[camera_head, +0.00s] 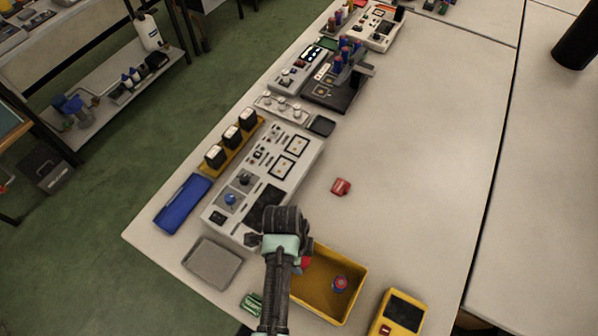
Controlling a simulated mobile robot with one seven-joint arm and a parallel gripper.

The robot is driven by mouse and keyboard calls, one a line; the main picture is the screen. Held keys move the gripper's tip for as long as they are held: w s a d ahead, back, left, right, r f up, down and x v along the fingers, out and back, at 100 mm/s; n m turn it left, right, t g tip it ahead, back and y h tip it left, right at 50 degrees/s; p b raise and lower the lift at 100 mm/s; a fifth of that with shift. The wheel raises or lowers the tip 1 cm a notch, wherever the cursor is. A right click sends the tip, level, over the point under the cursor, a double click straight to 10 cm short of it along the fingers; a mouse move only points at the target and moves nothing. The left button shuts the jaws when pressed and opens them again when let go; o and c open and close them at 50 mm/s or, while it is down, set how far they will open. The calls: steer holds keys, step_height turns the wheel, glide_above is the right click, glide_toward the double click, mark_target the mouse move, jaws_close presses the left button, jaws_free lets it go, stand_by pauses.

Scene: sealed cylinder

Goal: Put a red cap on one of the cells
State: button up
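A small red object (341,187), possibly a cap, lies alone on the pale table. Another red piece (304,263) shows at the upper left corner of the yellow bin (357,297), partly hidden by my arm. A small red and blue piece (340,283) sits inside the bin. Several blue and red upright cylinders (346,50), possibly the cells, stand in a dark holder at the back. My gripper (285,222) is over the near end of the grey control panel, left of the bin. Its fingers are not clear, and I cannot tell if it holds anything.
A grey panel (292,183) with switches, a blue case (183,203) and a yellow strip with three dark blocks (232,147) line the left edge. A grey tray (212,262), a green piece (252,304) and a yellow meter (398,315) are near the front.

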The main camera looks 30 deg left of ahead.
steer(key=shift+f, duration=0.1)
stand_by(0.3)
steer(key=o, duration=1.4)
steer(key=shift+o, duration=0.4)
steer(key=shift+r+p, duration=3.55)
steer(key=shift+w, duration=0.1)
